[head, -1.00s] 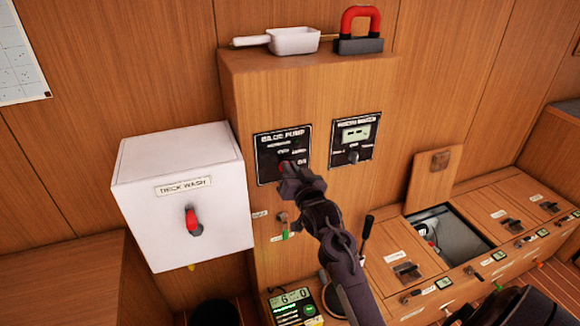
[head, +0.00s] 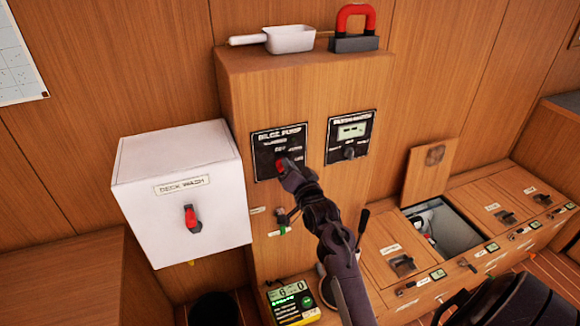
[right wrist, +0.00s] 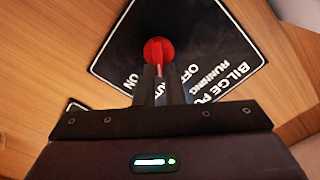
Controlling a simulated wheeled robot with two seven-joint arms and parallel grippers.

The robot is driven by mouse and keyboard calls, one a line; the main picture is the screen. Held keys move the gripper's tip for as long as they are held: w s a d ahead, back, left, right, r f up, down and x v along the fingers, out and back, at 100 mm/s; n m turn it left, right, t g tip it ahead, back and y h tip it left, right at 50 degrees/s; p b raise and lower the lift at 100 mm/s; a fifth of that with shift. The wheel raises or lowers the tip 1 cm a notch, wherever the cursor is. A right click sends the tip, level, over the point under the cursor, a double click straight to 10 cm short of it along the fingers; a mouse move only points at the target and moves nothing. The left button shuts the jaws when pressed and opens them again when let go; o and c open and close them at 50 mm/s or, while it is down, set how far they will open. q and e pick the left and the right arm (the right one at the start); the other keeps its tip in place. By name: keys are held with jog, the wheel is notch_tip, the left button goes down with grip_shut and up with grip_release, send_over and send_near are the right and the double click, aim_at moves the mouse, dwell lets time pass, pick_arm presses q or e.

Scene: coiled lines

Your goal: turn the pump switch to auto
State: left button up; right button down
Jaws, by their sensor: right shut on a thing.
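The black bilge pump panel (head: 265,143) is on the wooden cabinet front; it also shows rotated in the right wrist view (right wrist: 205,22). Its switch has a red knob (right wrist: 158,50); a little red shows at my gripper in the head view (head: 281,164). My right gripper (right wrist: 160,82) is shut on the switch, with a narrow red part between its fingers. The words OFF and ON show on either side of the fingers. Part of another label, with letters like UT, is half hidden between them. My left gripper is not in view.
A white deck wash box (head: 180,200) with a red switch (head: 192,219) juts out at left. A second panel (head: 350,137) with a display is right of the pump panel. A small lever (head: 283,222) is just below my gripper. An open hatch (head: 450,232) lies right.

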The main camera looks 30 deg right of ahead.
jog(key=c, duration=1.5)
grip_release()
jog(key=b+v, duration=0.2)
jog(key=v, duration=0.5)
jog(key=shift+s+a, duration=0.1)
jog(key=shift+s, duration=0.3)
